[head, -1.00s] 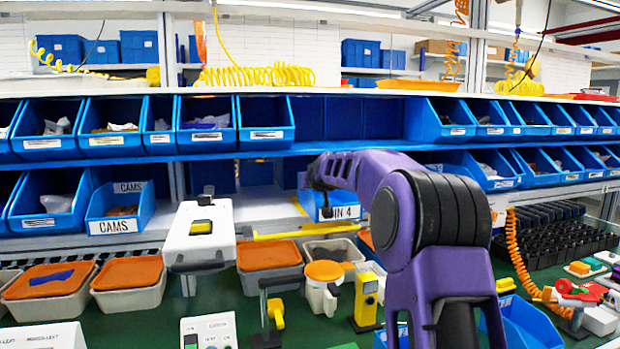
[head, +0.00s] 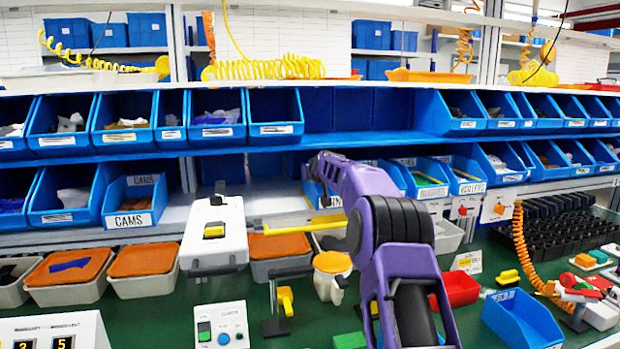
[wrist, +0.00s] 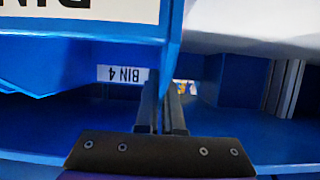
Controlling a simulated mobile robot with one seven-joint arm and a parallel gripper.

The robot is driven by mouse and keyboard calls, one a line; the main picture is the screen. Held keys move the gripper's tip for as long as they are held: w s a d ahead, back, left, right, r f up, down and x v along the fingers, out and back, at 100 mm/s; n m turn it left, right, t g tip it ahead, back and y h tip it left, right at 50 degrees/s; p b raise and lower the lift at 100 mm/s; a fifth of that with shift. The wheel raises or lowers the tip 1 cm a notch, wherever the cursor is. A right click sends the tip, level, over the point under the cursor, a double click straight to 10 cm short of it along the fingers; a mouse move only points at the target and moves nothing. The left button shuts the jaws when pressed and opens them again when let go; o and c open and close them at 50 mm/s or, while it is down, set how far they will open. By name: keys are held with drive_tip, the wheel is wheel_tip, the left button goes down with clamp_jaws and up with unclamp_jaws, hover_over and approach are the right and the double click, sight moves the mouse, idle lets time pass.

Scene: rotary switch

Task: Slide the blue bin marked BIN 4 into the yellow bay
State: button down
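The blue bin (head: 314,188) sits on the lower shelf in the head view, mostly hidden behind my purple arm. In the wrist view, which looks upside down, its blue wall (wrist: 172,38) and part of its large white label fill the upper middle. A smaller label reading BIN 4 (wrist: 122,74) shows behind it. My gripper (wrist: 162,92) has its two dark fingers close together, with the bin's thin wall seeming to run between them. My gripper's tips are hidden in the head view. The yellow bay is mostly hidden; a yellow marking (head: 331,201) shows beside my arm.
A white device (head: 213,240) stands left of the bin, with a yellow bar (head: 297,228) in front of the shelf. The blue CAMS bin (head: 135,204) is further left. Other blue bins (head: 428,178) are to the right. Lidded tubs line the green bench below.

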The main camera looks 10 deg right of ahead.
drive_tip(key=c, duration=1)
unclamp_jaws()
drive_tip(key=shift+o, duration=0.2)
